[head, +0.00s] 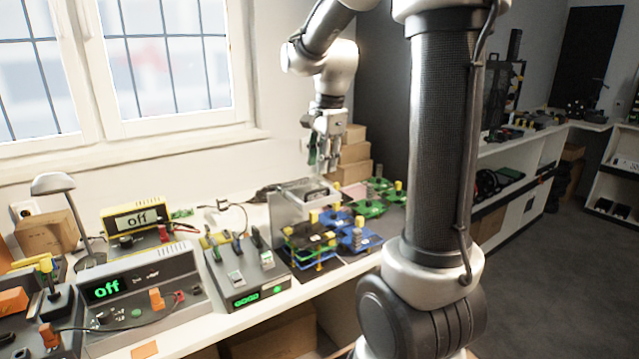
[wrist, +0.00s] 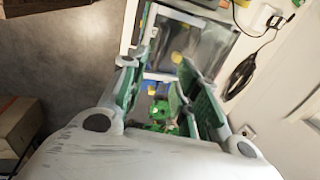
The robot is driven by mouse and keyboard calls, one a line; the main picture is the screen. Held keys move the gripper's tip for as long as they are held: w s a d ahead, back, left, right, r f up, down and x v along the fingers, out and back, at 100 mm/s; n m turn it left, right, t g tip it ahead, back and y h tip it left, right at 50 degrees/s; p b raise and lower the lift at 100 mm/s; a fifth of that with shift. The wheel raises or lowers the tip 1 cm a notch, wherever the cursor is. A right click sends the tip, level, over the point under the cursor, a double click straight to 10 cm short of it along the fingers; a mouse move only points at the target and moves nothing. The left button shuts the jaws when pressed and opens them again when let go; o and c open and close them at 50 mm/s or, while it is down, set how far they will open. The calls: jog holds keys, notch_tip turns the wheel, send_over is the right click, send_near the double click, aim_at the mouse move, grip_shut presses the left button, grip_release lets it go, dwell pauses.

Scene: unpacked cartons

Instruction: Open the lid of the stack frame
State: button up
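The stack frame (head: 287,210) stands on the bench in the head view, with a pale grey upright side. Its top (head: 300,187) looks like a flat pale plate with a dark patch; I cannot tell for sure whether this is the lid or whether it is shut. My gripper (head: 322,160) hangs just above the top and toward its back, apart from it as far as I can see. In the wrist view my gripper (wrist: 163,68) has its green-padded fingers apart with nothing held. A glassy panel with pale edges (wrist: 202,45), probably part of the frame, shows beyond the fingers.
Blue boards (head: 358,238) and green boards (head: 370,207) with yellow knobs lie right of and before the frame. A grey device with levers (head: 246,275) stands to its left. Cardboard boxes (head: 350,172) are stacked behind. A lamp (head: 52,184) stands far left.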

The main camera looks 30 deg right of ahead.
aim_at(319, 191)
jog(key=f, duration=0.3)
jog(key=w+f, duration=0.1)
jog(key=f, duration=0.3)
jog(key=shift+w, duration=0.2)
grip_shut()
